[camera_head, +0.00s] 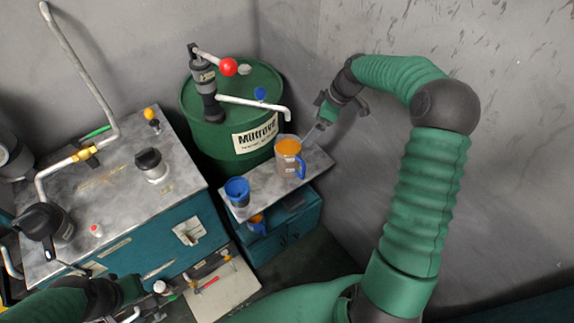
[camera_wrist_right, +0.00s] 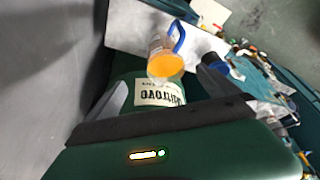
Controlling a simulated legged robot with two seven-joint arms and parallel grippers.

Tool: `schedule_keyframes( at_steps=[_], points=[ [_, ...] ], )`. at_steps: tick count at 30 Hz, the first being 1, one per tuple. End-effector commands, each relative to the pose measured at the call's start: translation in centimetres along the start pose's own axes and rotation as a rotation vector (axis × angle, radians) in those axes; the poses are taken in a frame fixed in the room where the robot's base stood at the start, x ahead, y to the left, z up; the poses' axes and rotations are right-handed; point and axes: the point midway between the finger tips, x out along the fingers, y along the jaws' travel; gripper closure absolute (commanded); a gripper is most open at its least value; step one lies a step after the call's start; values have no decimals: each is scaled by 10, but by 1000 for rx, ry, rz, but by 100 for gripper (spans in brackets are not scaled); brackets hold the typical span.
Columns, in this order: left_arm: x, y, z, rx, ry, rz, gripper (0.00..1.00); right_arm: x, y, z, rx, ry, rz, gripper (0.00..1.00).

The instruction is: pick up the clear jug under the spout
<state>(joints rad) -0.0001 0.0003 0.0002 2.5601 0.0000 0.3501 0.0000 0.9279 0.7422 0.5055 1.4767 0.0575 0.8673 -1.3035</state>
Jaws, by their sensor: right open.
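The clear jug (camera_head: 289,158), with orange liquid and a blue handle, stands upright on a small grey shelf (camera_head: 262,182), just below the white spout (camera_head: 258,104) of the drum pump. In the right wrist view the jug (camera_wrist_right: 160,52) appears ahead, between the spread fingers, with its handle toward the upper right. My right gripper (camera_head: 315,132) is open and empty, to the right of the jug and apart from it. My left gripper (camera_head: 140,292) is at the lower left by the teal cabinet's front; its fingers are too unclear to read.
The green drum (camera_head: 215,130) with its red-knobbed pump (camera_head: 203,80) stands behind the shelf. A blue cup (camera_head: 237,190) stands at the shelf's left end. A metal-topped teal cabinet (camera_head: 110,185) fills the left. The grey wall (camera_head: 350,190) is close on the right.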

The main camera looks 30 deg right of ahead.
Motion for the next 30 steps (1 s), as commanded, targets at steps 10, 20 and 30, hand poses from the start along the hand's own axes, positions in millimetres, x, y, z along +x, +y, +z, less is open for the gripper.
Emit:
schedule_keyframes(
  at_steps=[10, 20, 30],
  points=[
    [-6, 0, -2, 0, 1, 0, 100, 86, -2, -3, -2, -3, -4, 0],
    [-14, 0, -3, 0, 1, 0, 100, 129, -6, -8, -3, -2, -3, 0],
    [-16, 0, -4, 0, 1, 0, 100, 161, -6, -10, -1, -3, 1, 0]
  ],
)
